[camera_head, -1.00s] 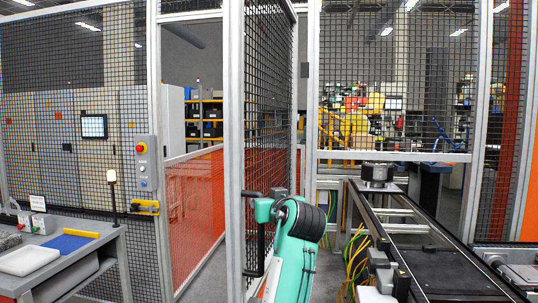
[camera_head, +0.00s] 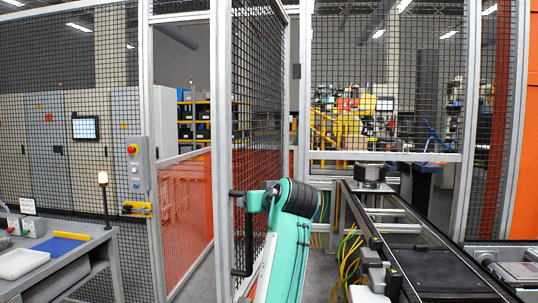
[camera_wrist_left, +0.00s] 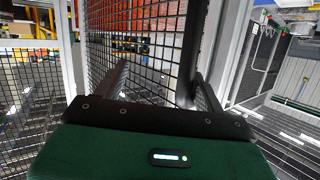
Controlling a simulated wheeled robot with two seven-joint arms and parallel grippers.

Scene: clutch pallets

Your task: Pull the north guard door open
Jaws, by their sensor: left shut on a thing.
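The north guard door (camera_head: 258,110) is a black mesh panel in a light metal frame. It stands swung out at an angle, its handle edge towards me, with a gap at its left. A black bar handle (camera_head: 249,245) is on its near edge. My teal left arm reaches up to it; the left gripper (camera_head: 241,200) is at the handle, its fingers mostly hidden by the arm. In the left wrist view, the left gripper's (camera_wrist_left: 163,80) fingers are around the dark handle bar (camera_wrist_left: 191,50), the mesh beside it. My right gripper is not in view.
A control post (camera_head: 138,165) with a red button is on the fence left of the gap. A grey workbench (camera_head: 85,255) with trays stands at lower left. A conveyor (camera_head: 440,265) runs along the right, with yellow cables (camera_head: 347,262) beside it.

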